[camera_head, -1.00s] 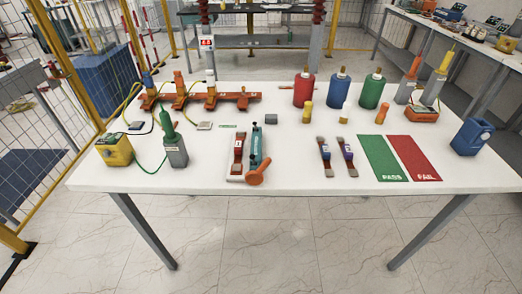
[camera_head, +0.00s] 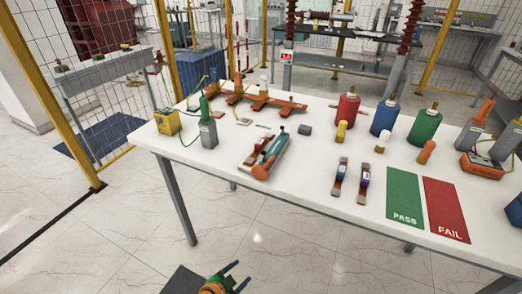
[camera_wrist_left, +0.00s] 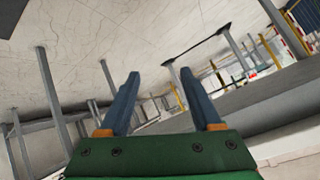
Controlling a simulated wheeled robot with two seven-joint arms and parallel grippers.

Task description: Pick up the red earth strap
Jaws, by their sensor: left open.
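The red earth strap (camera_head: 256,147) appears to be the short red piece with copper-coloured ends, lying beside a teal tool with an orange knob (camera_head: 273,150) on the near left part of the white table (camera_head: 310,202). Its label is too small to read here. My left gripper (camera_head: 244,272) is low at the bottom of the head view, over the floor in front of the table, well apart from the strap. Its two blue fingers also show in the left wrist view (camera_wrist_left: 160,74), spread with nothing between them. My right gripper is not in view.
Two other straps, with blue (camera_head: 340,176) and purple (camera_head: 364,182) sleeves, lie to the right. A grey tester (camera_head: 208,131) stands left. A table leg (camera_head: 178,200) stands at the near left.

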